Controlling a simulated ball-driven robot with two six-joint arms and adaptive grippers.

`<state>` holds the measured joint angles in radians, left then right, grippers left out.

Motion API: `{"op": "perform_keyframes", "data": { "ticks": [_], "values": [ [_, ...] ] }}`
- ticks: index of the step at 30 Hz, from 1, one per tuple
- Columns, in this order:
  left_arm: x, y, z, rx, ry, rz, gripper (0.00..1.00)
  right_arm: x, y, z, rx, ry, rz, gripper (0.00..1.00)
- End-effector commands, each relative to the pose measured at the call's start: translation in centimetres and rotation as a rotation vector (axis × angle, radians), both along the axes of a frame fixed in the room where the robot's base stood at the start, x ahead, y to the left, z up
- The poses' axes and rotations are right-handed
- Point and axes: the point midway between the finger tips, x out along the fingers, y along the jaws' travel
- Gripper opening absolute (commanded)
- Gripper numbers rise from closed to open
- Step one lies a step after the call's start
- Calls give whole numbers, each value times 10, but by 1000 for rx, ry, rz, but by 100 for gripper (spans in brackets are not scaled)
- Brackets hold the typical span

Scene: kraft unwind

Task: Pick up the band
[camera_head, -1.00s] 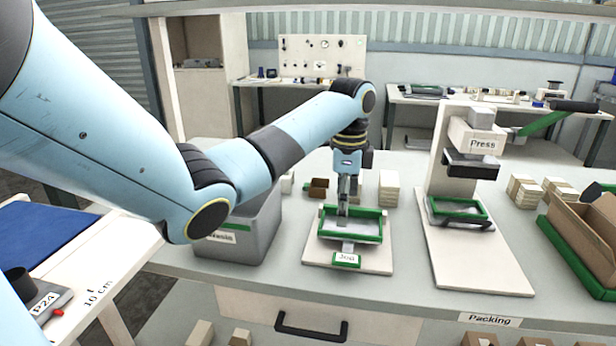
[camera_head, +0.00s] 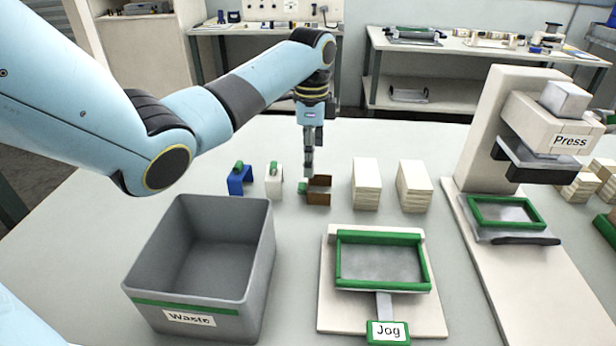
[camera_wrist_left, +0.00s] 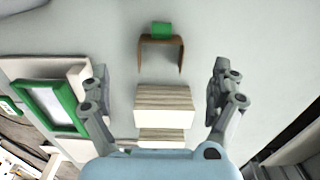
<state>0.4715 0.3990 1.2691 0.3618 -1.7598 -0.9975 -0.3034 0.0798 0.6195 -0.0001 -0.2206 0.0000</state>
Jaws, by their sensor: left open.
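A brown U-shaped band (camera_head: 319,183) with a small green tab stands on the bench in the head view. In the left wrist view the band (camera_wrist_left: 147,43) lies at the top centre, its open side facing the stacks. My left gripper (camera_head: 308,170) points down just above the band in the head view. In the left wrist view my left gripper (camera_wrist_left: 160,90) is open, its fingers wide apart with nothing held. A blue band (camera_head: 237,184) and a white band (camera_head: 273,184), each with a green tab, stand to the left. My right gripper is not in view.
Two stacks of pale blocks (camera_head: 366,186) (camera_head: 413,188) stand right of the brown band. A grey Waste bin (camera_head: 190,300), the green-rimmed Jog tray (camera_head: 383,288) and the Press (camera_head: 500,130) surround the area. Bare bench lies behind the bands.

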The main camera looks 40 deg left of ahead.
Motion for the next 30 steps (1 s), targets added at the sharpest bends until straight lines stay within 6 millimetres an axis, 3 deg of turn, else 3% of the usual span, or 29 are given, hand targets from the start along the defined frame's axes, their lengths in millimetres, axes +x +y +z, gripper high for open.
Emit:
{"op": "perform_keyframes", "data": {
  "ticks": [5, 16, 25, 30],
  "values": [
    [0, 0, -22, 1, 1, -1, 94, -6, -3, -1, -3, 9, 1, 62],
    [2, 1, -70, 1, 1, 0, 94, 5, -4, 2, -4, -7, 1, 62],
    [2, 2, -77, 1, -2, -1, 94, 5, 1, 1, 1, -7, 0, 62],
    [2, 2, -76, 2, -1, -1, 73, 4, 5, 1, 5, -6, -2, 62]
  ]
}}
